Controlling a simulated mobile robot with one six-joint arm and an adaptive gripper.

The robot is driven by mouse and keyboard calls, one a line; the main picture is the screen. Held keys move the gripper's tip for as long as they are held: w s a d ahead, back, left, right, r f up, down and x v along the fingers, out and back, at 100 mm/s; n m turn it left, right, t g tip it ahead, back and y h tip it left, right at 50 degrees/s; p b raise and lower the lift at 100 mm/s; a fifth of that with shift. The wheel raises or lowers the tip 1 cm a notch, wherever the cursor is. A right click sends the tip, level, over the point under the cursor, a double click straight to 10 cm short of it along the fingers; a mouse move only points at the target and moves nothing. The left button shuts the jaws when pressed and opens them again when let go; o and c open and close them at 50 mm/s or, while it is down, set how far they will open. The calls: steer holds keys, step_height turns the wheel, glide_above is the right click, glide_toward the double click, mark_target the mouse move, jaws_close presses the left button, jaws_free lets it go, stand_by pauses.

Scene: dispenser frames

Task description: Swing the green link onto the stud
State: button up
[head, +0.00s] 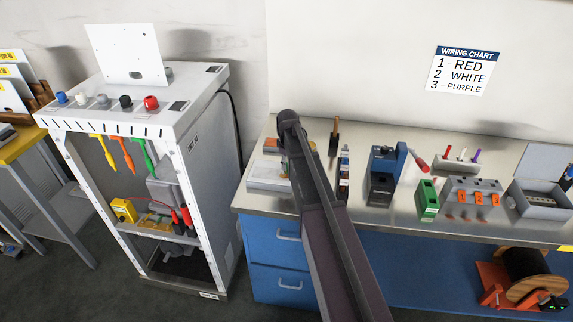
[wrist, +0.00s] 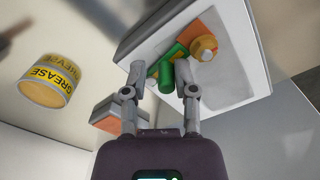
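The green link (wrist: 167,74) shows in the wrist view, with a green peg standing up from it. A brass-yellow stud (wrist: 203,48) stands on the board, just right of and beyond the link. Whether the link touches the stud I cannot tell. My gripper (wrist: 163,80) is open, with its fingers on either side of the green peg and gaps visible. In the head view my arm hides the link, and my gripper (head: 288,122) is over the left end of the bench.
A yellow grease tin (wrist: 50,80) and an orange-topped block (wrist: 112,112) are near my gripper. On the bench (head: 260,208), a blue device (head: 385,170), a green block (head: 428,198) and a grey switch box (head: 472,188) stand to the right. A white cabinet (head: 205,160) stands left.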

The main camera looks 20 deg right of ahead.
steer(key=shift+d+r+n, duration=0.1)
steer(key=shift+d+n, duration=0.05)
steer(key=shift+n, duration=0.45)
step_height(320, 180, up, 14)
steer(key=p, duration=1.4)
steer(key=s+a+f+m+b, duration=0.1)
steer(key=s+a+m, duration=0.1)
steer(key=s, duration=0.6)
steer(key=s+a+f+m+b, duration=0.2)
steer(key=s+a, duration=0.2)
steer(key=s, duration=0.4)
steer(key=s+a+f+m+b, duration=0.1)
steer(key=s+a, duration=0.3)
steer(key=s, duration=0.5)
steer(key=shift+f+m+b, duration=0.3)
steer(key=shift+f+m, duration=0.1)
steer(key=shift+m, duration=0.4)
steer(key=shift+o, duration=1.4)
steer(key=w+d+r+n+p, duration=0.2)
steer(key=w+d, duration=0.2)
steer(key=w, duration=0.8)
steer(key=w+d+r+n+p, duration=0.1)
steer(key=w+d, duration=0.4)
steer(key=w, duration=0.8)
steer(key=shift+d+r+n+p, duration=0.2)
steer(key=shift+r+n+p, duration=0.2)
steer(key=shift+r+p, duration=0.3)
